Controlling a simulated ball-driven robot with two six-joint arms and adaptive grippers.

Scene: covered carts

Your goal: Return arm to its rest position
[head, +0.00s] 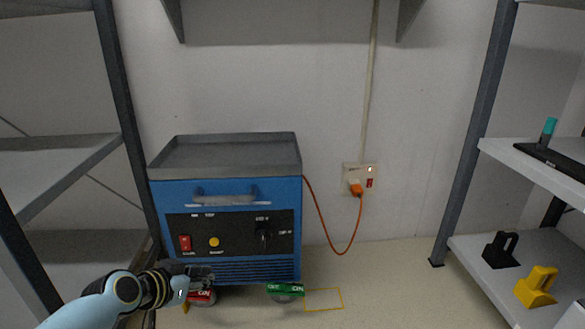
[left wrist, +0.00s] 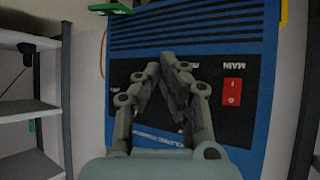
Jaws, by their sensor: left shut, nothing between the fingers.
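My left arm comes in from the lower left in the head view. Its gripper (head: 200,275) is in front of the lower left part of the blue cabinet (head: 240,190). In the left wrist view the two grey fingers (left wrist: 172,62) meet at their tips, shut and empty. The cabinet's black panel is behind them, upside down, with the red MAIN switch (left wrist: 232,91) to the right of the fingers. I cannot tell whether the fingers touch the panel. My right gripper is not in view.
An orange cord (head: 320,222) runs to the wall socket (head: 359,177). Shelves stand left and right. A yellow outline (head: 324,299) marks open floor. The right shelf holds a yellow item (head: 537,287).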

